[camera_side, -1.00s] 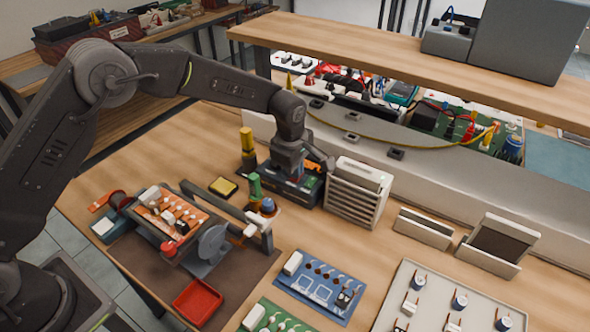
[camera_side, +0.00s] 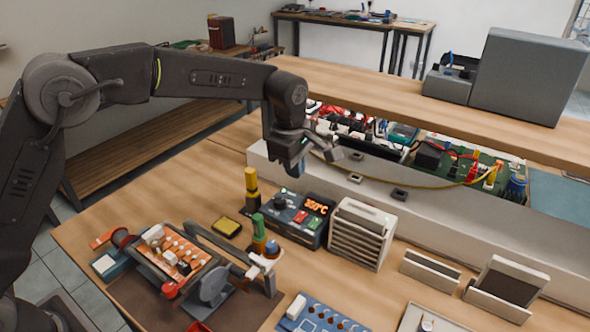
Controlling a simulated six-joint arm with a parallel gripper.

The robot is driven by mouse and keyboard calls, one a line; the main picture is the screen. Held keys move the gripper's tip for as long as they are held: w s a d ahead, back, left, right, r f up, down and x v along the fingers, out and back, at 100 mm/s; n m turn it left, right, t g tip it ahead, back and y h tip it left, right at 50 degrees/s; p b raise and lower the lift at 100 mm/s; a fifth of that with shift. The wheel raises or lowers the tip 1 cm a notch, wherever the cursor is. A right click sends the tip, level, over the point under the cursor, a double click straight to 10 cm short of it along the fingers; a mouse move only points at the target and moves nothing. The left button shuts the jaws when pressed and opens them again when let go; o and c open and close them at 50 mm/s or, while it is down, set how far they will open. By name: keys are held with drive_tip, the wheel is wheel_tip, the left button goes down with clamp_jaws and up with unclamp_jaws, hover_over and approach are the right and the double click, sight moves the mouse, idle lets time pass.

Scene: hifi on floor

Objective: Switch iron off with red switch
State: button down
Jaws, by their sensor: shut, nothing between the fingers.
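A dark soldering station (camera_side: 310,232) stands on the bench, with a lit orange-red display (camera_side: 317,206) that seems to show a temperature. Its sloped front has a small red switch (camera_side: 300,216), a green patch beside it, and a dark knob (camera_side: 281,200). A yellow-handled iron (camera_side: 251,183) appears to stand upright just left of the station. My gripper (camera_side: 296,172) is shut and empty. It hangs above the station, clear of it and of the red switch. The switch's exact position is too small to tell.
A slotted white rack (camera_side: 361,233) stands close to the station's right. A green and blue upright tool (camera_side: 259,230) and a circuit board holder (camera_side: 175,255) are at front left. A yellow sponge tray (camera_side: 227,227) lies left. A raised shelf (camera_side: 400,93) runs behind.

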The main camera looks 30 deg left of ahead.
sight(303, 214)
drive_tip(key=shift+w, duration=0.1)
drive_tip(key=shift+w+d+r, duration=0.1)
drive_tip(key=shift+w+r, duration=0.05)
drive_tip(key=shift+w, duration=0.45)
drive_tip(key=f, duration=0.4)
drive_tip(key=w+f, duration=0.1)
drive_tip(key=f, duration=0.9)
drive_tip(key=shift+w, duration=0.35)
